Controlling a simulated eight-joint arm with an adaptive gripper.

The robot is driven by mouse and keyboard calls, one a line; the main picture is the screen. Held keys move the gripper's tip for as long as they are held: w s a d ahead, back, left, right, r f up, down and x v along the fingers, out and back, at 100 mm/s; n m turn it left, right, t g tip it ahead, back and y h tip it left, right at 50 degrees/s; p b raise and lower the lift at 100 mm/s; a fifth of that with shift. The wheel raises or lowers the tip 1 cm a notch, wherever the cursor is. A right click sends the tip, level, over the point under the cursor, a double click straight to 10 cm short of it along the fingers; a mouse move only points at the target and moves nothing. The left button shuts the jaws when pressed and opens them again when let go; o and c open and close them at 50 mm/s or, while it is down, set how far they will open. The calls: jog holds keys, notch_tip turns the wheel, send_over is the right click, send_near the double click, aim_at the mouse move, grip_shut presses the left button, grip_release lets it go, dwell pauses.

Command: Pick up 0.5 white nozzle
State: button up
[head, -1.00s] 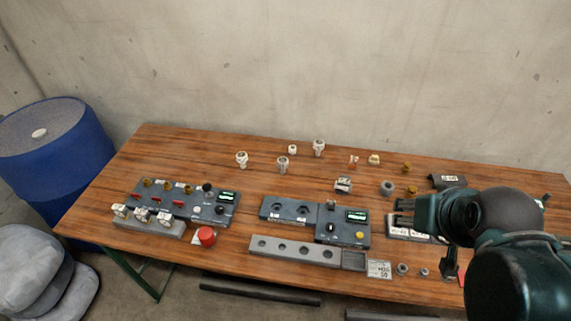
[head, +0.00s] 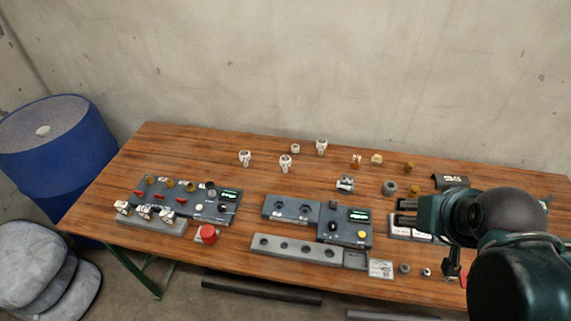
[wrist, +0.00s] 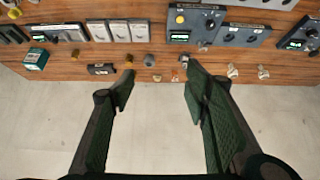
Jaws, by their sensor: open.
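Several white nozzles stand upright near the back of the table: a left one (head: 245,157), a middle one (head: 285,163) and a taller back one (head: 321,147). I cannot read sizes on them, so I cannot tell which is 0.5. In the wrist view two white nozzles (wrist: 232,71) (wrist: 263,72) stand right of my fingers. My gripper (head: 403,212) is at the right of the table, apart from the nozzles. In the wrist view my gripper (wrist: 158,82) is open, fingers wide apart, with nothing held.
A small white ring (head: 295,148) sits among the nozzles. A white-and-grey fitting (head: 345,183), a grey ring (head: 389,188) and brass pieces (head: 409,167) lie nearer my gripper. Dark control boxes (head: 290,209) and a grey holed block (head: 296,248) fill the front. A wall rises behind.

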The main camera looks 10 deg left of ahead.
jog(key=shift+w+r, duration=0.1)
jog(key=w+a+r+n+g, duration=0.1)
jog(key=w+a+r, duration=0.15)
jog(key=w, duration=0.45)
jog(key=w+a+r+n+g, duration=0.1)
jog(key=w+a+n, duration=0.1)
jog(key=w+a, duration=0.3)
jog(key=n+g, duration=0.5)
jog(key=n, duration=0.2)
send_over(286, 158)
jog(key=f, duration=2.7)
jog(key=shift+d+p, duration=0.2)
jog(key=shift+p, duration=0.15)
jog(key=shift+a+f, duration=0.25)
jog(key=shift+f, duration=0.05)
jog(key=shift+f, duration=1.3)
